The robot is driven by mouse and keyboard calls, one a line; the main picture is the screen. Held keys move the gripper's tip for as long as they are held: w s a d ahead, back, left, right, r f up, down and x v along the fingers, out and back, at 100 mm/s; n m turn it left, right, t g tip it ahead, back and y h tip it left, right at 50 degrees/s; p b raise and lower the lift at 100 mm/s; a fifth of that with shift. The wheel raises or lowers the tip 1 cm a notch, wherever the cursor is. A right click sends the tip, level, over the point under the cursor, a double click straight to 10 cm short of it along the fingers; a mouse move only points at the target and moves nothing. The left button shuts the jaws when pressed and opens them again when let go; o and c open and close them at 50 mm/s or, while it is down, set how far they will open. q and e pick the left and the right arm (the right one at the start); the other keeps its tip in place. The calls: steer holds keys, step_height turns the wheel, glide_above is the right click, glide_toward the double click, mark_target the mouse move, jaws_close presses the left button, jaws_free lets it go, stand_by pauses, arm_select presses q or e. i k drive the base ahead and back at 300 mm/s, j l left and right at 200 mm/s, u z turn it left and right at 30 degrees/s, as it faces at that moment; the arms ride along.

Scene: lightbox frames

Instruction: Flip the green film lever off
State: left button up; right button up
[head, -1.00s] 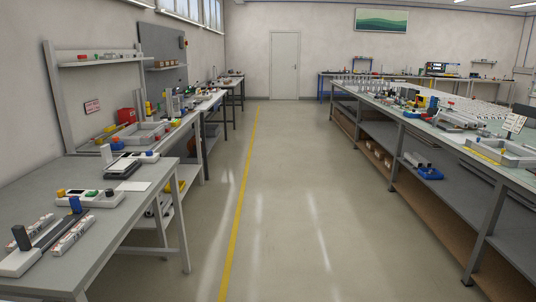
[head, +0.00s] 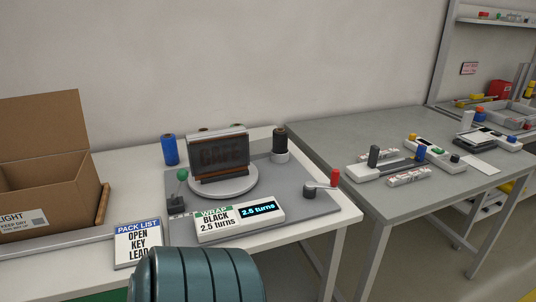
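The green film lever (head: 182,175) has a round green knob on a thin stem rising from a dark base (head: 177,204). It stands nearly upright, leaning slightly right, at the left of the grey wrapping plate (head: 296,192). A dark wrapped block (head: 218,148) with a brown lower edge stands on a round white turntable (head: 238,187) just right of the lever. A sign (head: 222,222) reads WRAP BLACK 2.5 turns, and its display (head: 258,210) shows 2.5 turns. Neither gripper is in view.
An open cardboard box (head: 45,195) and a PACK LIST card (head: 138,242) are left of the lever. A blue roll (head: 169,149) and a black roll (head: 279,140) stand behind. A red-handled crank (head: 322,185) is at the right. A grey table (head: 355,128) adjoins.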

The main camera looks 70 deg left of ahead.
mark_target(182, 174)
steer(key=u, duration=2.8)
steer(key=k+l+z, duration=0.35)
steer(key=k+l, duration=0.15)
steer(key=l, duration=0.15)
